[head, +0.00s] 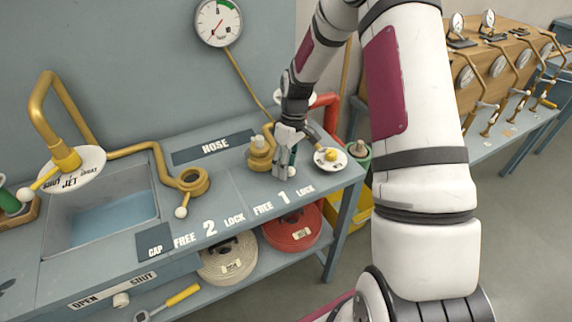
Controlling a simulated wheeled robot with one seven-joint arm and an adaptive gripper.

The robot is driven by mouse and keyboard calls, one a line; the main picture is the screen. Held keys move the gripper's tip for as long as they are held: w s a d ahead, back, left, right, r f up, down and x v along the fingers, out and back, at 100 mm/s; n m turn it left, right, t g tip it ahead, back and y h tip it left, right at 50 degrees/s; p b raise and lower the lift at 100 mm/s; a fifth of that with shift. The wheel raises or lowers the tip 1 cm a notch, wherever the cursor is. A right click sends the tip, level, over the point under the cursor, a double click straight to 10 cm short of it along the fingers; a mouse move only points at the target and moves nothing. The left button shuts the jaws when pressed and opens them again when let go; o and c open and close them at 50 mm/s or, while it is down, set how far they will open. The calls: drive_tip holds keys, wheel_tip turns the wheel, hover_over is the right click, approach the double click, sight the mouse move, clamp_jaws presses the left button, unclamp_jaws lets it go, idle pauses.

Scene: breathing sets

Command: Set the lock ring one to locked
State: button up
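Lock ring one (258,165) is a brass ring on the grey bench, behind the painted label FREE 1 LOCK (284,197). A brass fitting (261,147) with a pale top stands in it. A white ball knob (280,172) shows in front of the ring, above the numeral 1. My gripper (286,160) points down just right of the ring, at the knob. Its fingers hide part of the ring and its lever. Whether the fingers are closed on the lever cannot be made out.
Lock ring two (194,180) and its white ball lever (181,212) stand to the left. A white round dial (331,158) with a yellow hub is close to my gripper's right. A sink (105,222) lies left; coiled hoses (293,230) sit on the shelf below.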

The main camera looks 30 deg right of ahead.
wheel_tip(320, 180, up, 12)
drive_tip(key=w+d, duration=0.1)
drive_tip(key=d, duration=0.1)
idle(0.4)
drive_tip(key=shift+w+f, duration=0.1)
idle(0.4)
